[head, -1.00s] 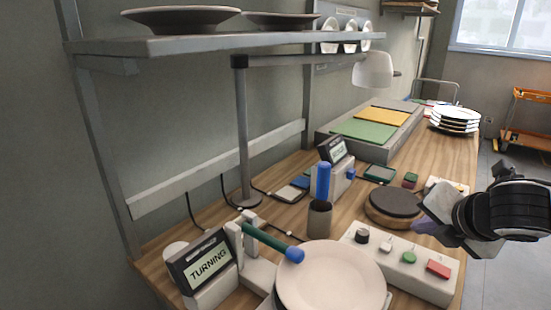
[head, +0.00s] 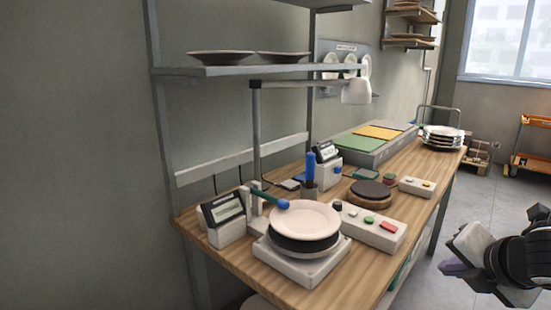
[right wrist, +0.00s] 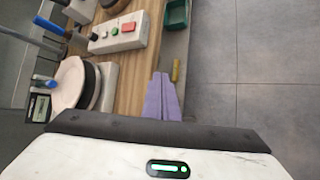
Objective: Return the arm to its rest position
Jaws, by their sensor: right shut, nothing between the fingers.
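My right gripper (head: 448,267) is at the lower right of the head view, out past the table's front edge, over the floor. Its purple fingers are shut and empty; they also show in the right wrist view (right wrist: 162,98). A pale plate (head: 304,219) lies on the round dark turntable of a white machine (head: 290,265); the plate also shows at the left of the right wrist view (right wrist: 68,82). A green rod with a blue tip (head: 270,201) reaches to the plate's edge. My left gripper is not in view.
The wooden table (head: 240,265) holds a control box with coloured buttons (head: 368,227), a dark round pad (head: 370,190) and a plate stack (head: 443,138). A shelf (head: 270,71) with plates hangs at the left. Grey floor (head: 480,205) is clear beside the table.

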